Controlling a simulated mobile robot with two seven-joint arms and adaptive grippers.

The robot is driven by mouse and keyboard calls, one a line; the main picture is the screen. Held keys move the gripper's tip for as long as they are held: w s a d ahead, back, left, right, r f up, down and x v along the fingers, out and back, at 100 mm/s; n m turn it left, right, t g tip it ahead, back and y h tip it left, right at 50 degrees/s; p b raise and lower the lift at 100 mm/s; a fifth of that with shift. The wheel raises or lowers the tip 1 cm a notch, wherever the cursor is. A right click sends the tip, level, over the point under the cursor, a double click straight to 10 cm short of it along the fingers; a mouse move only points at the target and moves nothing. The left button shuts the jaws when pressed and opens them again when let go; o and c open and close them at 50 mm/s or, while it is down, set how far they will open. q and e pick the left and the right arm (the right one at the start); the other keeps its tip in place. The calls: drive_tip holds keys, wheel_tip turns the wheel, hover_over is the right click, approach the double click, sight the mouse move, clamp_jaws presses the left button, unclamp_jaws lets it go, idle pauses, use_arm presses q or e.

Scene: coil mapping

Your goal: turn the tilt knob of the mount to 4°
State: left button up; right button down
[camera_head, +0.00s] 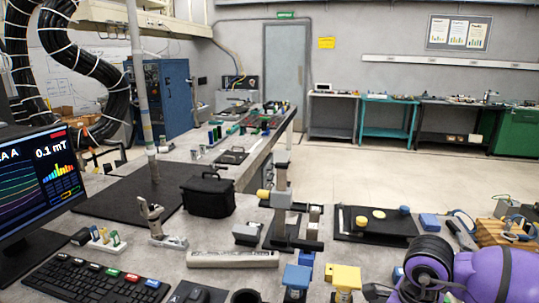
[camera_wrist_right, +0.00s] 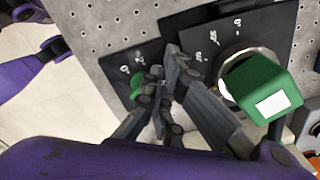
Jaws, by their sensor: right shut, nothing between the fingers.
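In the right wrist view a dark panel carries a large green block-shaped knob (camera_wrist_right: 262,88) on a pale ring, with small white angle marks above it. A smaller green knob (camera_wrist_right: 137,86) is on a dark plate to the left, partly hidden by a finger, with white marks beside it. Which one is the tilt knob I cannot tell. My right gripper (camera_wrist_right: 164,70) is shut and empty, its fingertips between the two knobs, close to the smaller one; contact is unclear. In the head view my purple right arm (camera_head: 495,272) is at the lower right. My left gripper is not seen.
A perforated grey board (camera_wrist_right: 110,35) lies behind the plates. In the head view a bench carries a grey post fixture (camera_head: 281,200), a black bag (camera_head: 208,196), a dark tray (camera_head: 375,236), a keyboard (camera_head: 100,283) and a monitor (camera_head: 35,180).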

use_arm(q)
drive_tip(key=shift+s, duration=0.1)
use_arm(e)
drive_tip(key=shift+a+r, duration=0.1)
drive_tip(key=shift+r, duration=0.15)
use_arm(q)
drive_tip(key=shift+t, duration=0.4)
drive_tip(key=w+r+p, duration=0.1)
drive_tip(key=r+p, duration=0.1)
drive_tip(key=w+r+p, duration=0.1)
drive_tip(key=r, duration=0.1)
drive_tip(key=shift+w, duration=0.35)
use_arm(e)
wheel_tip(320, 180, up, 6)
drive_tip(key=shift+w+a+f, duration=0.1)
drive_tip(key=shift+w+f, duration=0.05)
drive_tip(key=shift+f, duration=0.1)
